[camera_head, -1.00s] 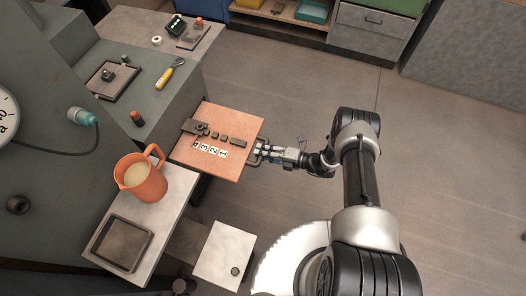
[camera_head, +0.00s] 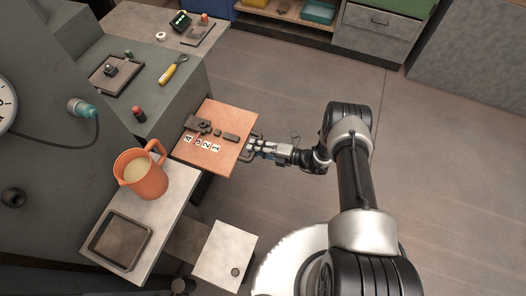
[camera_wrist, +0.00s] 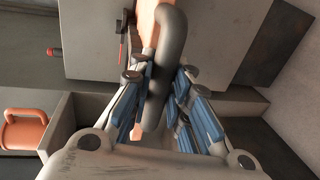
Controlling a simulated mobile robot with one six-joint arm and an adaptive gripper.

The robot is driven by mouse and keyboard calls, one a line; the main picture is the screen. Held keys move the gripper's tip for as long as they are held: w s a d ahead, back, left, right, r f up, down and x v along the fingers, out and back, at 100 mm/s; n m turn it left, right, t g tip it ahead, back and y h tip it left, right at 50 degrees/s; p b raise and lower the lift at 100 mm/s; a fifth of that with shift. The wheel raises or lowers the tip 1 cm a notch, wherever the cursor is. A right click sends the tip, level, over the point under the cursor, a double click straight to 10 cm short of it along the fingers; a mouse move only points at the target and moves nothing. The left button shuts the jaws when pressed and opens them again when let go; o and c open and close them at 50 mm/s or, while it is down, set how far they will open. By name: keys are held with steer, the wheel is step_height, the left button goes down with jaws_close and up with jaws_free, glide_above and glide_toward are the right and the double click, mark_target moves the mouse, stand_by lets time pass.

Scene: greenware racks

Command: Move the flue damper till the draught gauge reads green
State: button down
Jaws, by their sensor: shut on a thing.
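My gripper (camera_head: 257,147) is shut on this handle. In the wrist view the thick grey handle (camera_wrist: 174,45) runs between the fingers of my gripper (camera_wrist: 158,82). The draught gauge (camera_head: 4,107) is a white dial cut off by the left edge of the head view. Its needle and any green zone cannot be read.
An orange jug (camera_head: 143,184) and a dark tray (camera_head: 98,240) stand on the pale shelf (camera_head: 165,222) below the damper. A yellow-handled tool (camera_head: 166,75) lies on the grey ledge above. Open floor (camera_head: 290,90) lies right of the damper.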

steer(key=shift+d, duration=0.15)
steer(key=c, duration=1.5)
jaws_free()
steer(key=v, duration=1.2)
steer(key=shift+w+r, duration=0.1)
